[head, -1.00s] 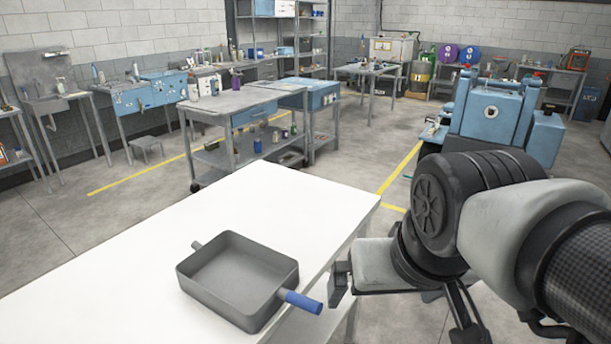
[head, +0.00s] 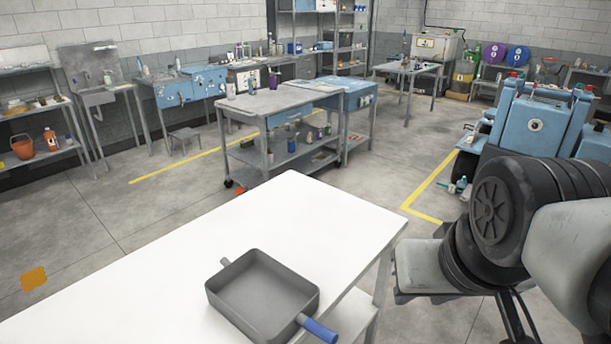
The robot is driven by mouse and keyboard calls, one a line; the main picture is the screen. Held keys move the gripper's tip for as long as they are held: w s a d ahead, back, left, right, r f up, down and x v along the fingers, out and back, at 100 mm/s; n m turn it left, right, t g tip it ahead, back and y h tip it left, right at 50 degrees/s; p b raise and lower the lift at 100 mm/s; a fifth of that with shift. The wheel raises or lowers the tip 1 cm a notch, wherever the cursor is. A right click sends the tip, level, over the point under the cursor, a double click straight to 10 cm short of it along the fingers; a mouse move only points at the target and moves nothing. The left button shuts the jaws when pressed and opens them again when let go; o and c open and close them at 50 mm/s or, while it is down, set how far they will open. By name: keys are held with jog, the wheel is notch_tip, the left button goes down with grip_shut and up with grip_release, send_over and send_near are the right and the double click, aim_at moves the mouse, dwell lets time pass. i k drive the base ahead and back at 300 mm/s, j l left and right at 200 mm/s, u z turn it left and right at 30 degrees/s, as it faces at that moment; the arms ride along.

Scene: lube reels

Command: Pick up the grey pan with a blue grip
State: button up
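The grey pan (head: 262,294) is a rectangular, empty-looking pan lying upright on the white table near its front right edge. Its blue grip (head: 320,330) points to the lower right, toward the table edge. My gripper (head: 408,278) is right of the pan, beyond the table's right edge, and apart from the grip. Its fingers do not show clearly, so its opening cannot be read. I see nothing held.
The white table (head: 180,268) is bare left of and behind the pan. A grey workbench (head: 275,103) with bottles on its lower shelf stands behind. Blue machinery (head: 535,125) is at the right. An orange patch (head: 34,279) lies on the floor at left.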

aim_at(266, 300)
jog(key=i+l+u, duration=0.25)
jog(key=l, duration=0.3)
jog(key=i+l+u, duration=0.1)
jog(key=i+l, duration=0.15)
jog(key=l+u, duration=0.1)
jog(key=u, duration=1.3)
